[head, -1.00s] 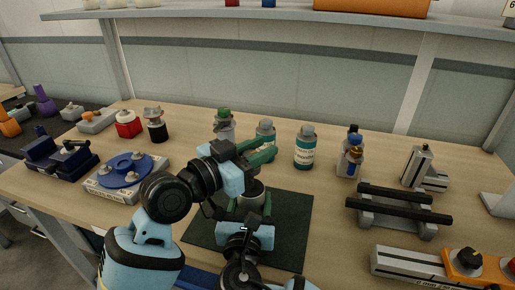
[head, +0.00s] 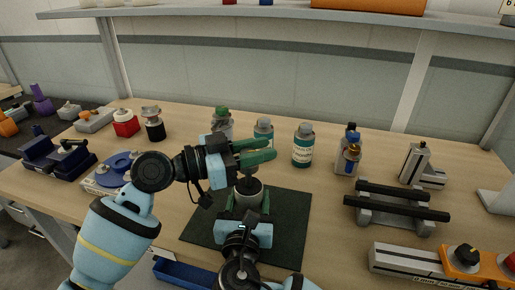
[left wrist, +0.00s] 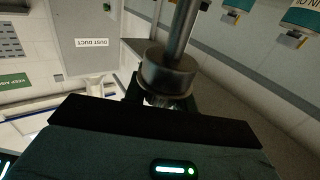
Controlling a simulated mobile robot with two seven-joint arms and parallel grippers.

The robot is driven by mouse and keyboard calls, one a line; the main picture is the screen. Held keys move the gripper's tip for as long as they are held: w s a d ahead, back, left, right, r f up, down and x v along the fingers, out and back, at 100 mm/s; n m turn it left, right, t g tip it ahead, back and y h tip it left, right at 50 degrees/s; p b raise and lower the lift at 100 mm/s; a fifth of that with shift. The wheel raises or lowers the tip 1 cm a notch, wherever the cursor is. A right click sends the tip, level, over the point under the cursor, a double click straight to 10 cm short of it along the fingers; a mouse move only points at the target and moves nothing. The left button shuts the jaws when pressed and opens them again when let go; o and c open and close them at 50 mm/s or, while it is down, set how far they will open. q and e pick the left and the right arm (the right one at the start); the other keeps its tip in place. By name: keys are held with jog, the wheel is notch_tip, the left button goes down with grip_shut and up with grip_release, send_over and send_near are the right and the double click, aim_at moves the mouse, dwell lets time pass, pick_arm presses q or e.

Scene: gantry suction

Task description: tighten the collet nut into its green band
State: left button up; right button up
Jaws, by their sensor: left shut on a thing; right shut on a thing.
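My left gripper (head: 268,150) reaches in from the left above the dark mat, its green fingers pointing right. In the left wrist view, a dark metal collet nut (left wrist: 168,76) with a grey shaft (left wrist: 184,28) sits at the fingers, and the gripper is shut on it. In the head view the nut is mostly hidden; a dark part (head: 248,186) shows below the fingers, at the mouth of a pale grey cylindrical holder (head: 250,199). My right gripper (head: 249,209) is lower and shut on that holder, one green finger on each side. The green band cannot be made out.
The dark mat (head: 292,225) lies under the holder. Bottles, including a teal one (head: 303,147), stand behind. A black-railed rack (head: 400,207) and an orange-ended device (head: 462,263) are at right. A blue turntable (head: 118,165) is at left. A blue tray (head: 185,275) lies in front.

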pick_arm(q)
jog(key=o, duration=1)
jog(key=v, duration=1.2)
